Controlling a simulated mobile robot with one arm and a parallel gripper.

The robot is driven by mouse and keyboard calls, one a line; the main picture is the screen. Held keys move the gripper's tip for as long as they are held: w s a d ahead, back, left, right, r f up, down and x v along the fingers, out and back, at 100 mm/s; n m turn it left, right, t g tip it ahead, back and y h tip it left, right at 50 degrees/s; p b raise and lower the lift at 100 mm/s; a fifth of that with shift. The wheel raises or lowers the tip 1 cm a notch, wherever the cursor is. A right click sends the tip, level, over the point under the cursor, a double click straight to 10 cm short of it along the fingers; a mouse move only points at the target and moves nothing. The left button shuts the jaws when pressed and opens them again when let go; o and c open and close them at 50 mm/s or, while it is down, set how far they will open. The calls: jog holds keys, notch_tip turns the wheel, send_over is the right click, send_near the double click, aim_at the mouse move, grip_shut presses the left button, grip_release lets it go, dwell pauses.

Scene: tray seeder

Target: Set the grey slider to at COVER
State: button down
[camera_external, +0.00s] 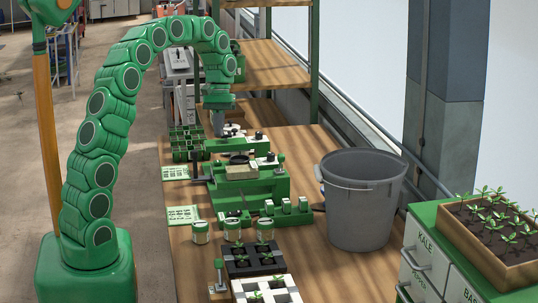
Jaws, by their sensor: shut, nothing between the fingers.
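My gripper (218,132) hangs down from my green arm at the far part of the wooden bench. Its fingers look small and close together, with nothing seen between them, just above or beside a green and white device (240,144) with dark knobs. The green tray seeder (245,188) stands nearer the camera, with a tan block on top. I cannot pick out the grey slider for certain at this size. The COVER marking is not legible, so the slider's setting cannot be told.
A green cell tray (187,142) and printed cards (176,172) lie at the left bench edge. Several small tins (200,232), a black seedling tray (232,270) and a white one (250,289) stand in front. A grey bucket (362,205) stands at right.

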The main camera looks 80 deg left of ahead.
jog(key=s+a+f+n, duration=0.2)
jog(key=s+a+f, duration=0.1)
jog(key=a, duration=0.5)
jog(key=s+a+f+n+t, duration=0.1)
jog(key=s+a+f+n, duration=0.2)
jog(key=a, duration=0.6)
jog(key=shift+s+a+f+h, duration=0.2)
jog(key=shift+s+f+h, duration=0.35)
jog(key=shift+s, duration=0.7)
jog(key=shift+f, duration=0.2)
jog(key=x, duration=0.9)
jog(key=shift+d+f, duration=0.1)
jog(key=shift+f, duration=0.2)
jog(key=shift+d+f, duration=0.15)
jog(key=shift+d, duration=1.9)
jog(key=shift+d, duration=0.1)
